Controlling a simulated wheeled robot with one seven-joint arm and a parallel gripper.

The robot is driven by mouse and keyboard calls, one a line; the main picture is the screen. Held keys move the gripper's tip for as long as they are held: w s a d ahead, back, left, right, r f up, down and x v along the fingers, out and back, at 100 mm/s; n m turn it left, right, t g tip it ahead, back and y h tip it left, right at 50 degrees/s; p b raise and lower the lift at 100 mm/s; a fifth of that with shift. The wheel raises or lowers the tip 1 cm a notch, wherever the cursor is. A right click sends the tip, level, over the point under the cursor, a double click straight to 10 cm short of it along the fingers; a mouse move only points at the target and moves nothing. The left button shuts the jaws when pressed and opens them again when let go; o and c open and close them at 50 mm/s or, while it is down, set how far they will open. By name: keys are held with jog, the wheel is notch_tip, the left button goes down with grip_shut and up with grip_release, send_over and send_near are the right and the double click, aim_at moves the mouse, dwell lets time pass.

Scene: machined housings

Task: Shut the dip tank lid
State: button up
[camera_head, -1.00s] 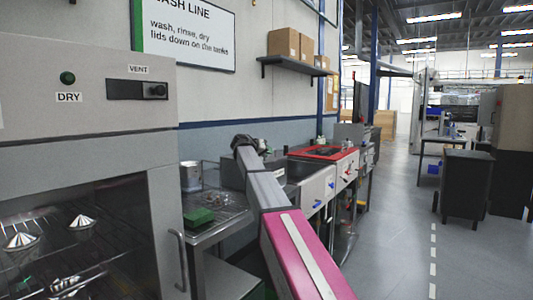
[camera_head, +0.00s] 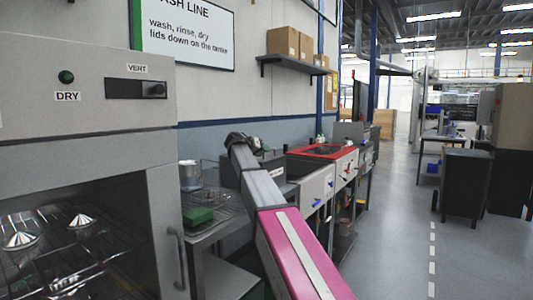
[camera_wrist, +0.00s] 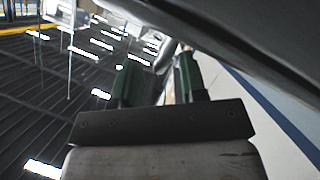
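The wash line's tanks stand beyond my arm in the head view, one with a red rim (camera_head: 322,151) and a grey front with blue valve handles (camera_head: 317,188). I cannot tell for sure which is the dip tank or make out its lid; my arm hides part of the line. My gripper's two green fingers (camera_wrist: 158,78) stand apart in the wrist view. A thin pale bar shows beyond and between them; I cannot tell whether they touch it. A large grey surface (camera_wrist: 245,35) slants close by at the upper right; I cannot tell what it is.
A grey drying cabinet (camera_head: 80,110) stands close at the left. A wire rack with a green block (camera_head: 198,216) lies beside my arm. A wall shelf (camera_head: 290,62) holds cardboard boxes. The floor aisle (camera_head: 400,235) on the right is open; a dark cabinet (camera_head: 465,185) stands beyond it.

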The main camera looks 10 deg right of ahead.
jog(key=v, duration=0.7)
jog(key=shift+s+a+r, duration=0.15)
jog(key=shift+r, duration=0.05)
